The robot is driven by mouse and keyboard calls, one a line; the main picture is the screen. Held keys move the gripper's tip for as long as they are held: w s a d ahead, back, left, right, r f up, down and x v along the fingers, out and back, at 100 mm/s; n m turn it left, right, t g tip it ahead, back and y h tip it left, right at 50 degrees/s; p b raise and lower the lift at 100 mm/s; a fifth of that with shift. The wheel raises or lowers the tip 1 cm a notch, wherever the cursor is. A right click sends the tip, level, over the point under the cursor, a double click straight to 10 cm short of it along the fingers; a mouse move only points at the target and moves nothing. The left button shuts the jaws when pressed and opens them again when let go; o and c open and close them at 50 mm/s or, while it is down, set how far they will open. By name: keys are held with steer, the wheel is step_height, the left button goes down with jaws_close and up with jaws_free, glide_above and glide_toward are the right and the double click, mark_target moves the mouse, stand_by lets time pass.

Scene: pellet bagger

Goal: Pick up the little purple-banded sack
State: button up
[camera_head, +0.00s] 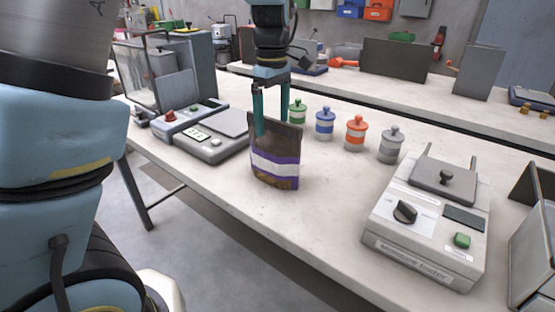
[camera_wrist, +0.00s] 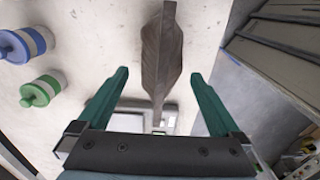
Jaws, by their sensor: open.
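The little sack (camera_head: 275,168) stands upright on the bench near its front edge in the head view. It is dark brown with a purple and white band around its lower half. My gripper (camera_head: 271,128) points down at the sack's top, with its teal fingers open. One finger overlaps the near face of the sack, and the other goes behind its top edge. In the wrist view the sack (camera_wrist: 162,50) shows edge-on as a narrow brown shape between the spread fingers of my gripper (camera_wrist: 160,75), with a gap on each side. Its band is not visible there.
Lidded jars in green (camera_head: 298,112), blue (camera_head: 325,123), orange (camera_head: 356,133) and grey (camera_head: 391,145) stand behind and right of the sack. A flat scale (camera_head: 210,140) is close on the left. A moisture tester (camera_head: 425,225) stands at the right. Bench between is clear.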

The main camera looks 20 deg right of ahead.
mark_target(273, 136)
steer(key=shift+s+f+p, duration=0.15)
steer(key=shift+f+p, duration=0.7)
steer(key=shift+f, duration=3.05)
jaws_close()
steer(key=shift+r, duration=0.1)
